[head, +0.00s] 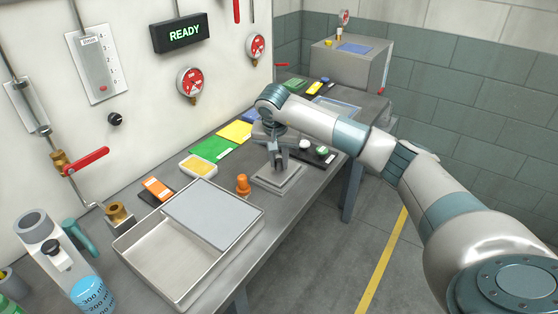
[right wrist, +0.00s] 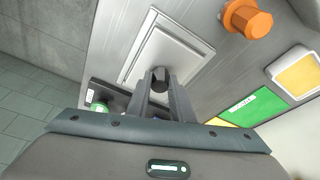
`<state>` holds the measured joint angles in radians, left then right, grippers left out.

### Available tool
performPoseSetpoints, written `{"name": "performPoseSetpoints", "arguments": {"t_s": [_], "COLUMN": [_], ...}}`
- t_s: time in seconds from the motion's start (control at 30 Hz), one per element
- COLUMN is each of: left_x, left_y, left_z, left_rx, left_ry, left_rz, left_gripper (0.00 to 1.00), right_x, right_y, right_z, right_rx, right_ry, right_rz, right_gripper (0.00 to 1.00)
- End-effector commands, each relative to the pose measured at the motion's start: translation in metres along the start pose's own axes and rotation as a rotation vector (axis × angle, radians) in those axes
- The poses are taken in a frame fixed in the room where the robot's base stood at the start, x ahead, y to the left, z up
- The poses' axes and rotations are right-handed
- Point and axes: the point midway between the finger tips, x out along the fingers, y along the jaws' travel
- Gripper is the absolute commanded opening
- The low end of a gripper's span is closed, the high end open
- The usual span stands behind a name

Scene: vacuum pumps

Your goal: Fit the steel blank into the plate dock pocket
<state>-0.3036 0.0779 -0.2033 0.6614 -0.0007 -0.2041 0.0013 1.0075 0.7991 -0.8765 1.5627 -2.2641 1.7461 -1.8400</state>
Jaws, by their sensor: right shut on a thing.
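My right gripper (head: 277,157) reaches down over the plate dock (head: 293,183), a square grey block on the bench. In the right wrist view the right gripper (right wrist: 160,88) is shut on a dark knob (right wrist: 160,74). The knob appears to belong to the steel blank (right wrist: 170,52), a flat light-grey square plate lying within the dock's outline (right wrist: 152,18). The blank looks roughly lined up with the dock's edges. The fingers hide its near part, and I cannot tell whether it is fully down in the pocket. My left gripper is not in view.
An orange knob (head: 243,184) stands beside the dock. A steel tray (head: 150,262) with a grey panel (head: 212,212) is nearer. Green (head: 213,149) and yellow (head: 235,131) sheets lie behind. Dark items with round caps (head: 322,152) sit close on the right.

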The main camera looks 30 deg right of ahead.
Motion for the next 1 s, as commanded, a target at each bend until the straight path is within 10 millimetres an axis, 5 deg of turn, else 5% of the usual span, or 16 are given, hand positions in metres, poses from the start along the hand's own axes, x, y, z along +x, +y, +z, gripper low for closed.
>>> {"name": "performPoseSetpoints", "arguments": {"t_s": [0.77, 0.8, 0.83, 1.0], "left_x": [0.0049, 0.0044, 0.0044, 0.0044], "left_y": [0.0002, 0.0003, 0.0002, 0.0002], "left_z": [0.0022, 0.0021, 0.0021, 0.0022], "left_rx": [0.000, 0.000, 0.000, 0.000], "left_ry": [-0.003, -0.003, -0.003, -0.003], "left_rz": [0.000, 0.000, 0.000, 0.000], "left_gripper": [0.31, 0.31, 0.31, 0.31], "right_x": [0.0055, 0.0051, 0.0052, 0.0054], "right_y": [0.0000, 0.0000, 0.0000, 0.0000], "right_z": [0.0014, 0.0014, 0.0014, 0.0016], "right_rx": [0.000, 0.000, 0.000, 0.000], "right_ry": [0.001, 0.000, 0.000, 0.000], "right_rz": [-0.001, 0.000, 0.000, 0.000], "right_gripper": [0.00, 0.29, 0.37, 0.42]}}
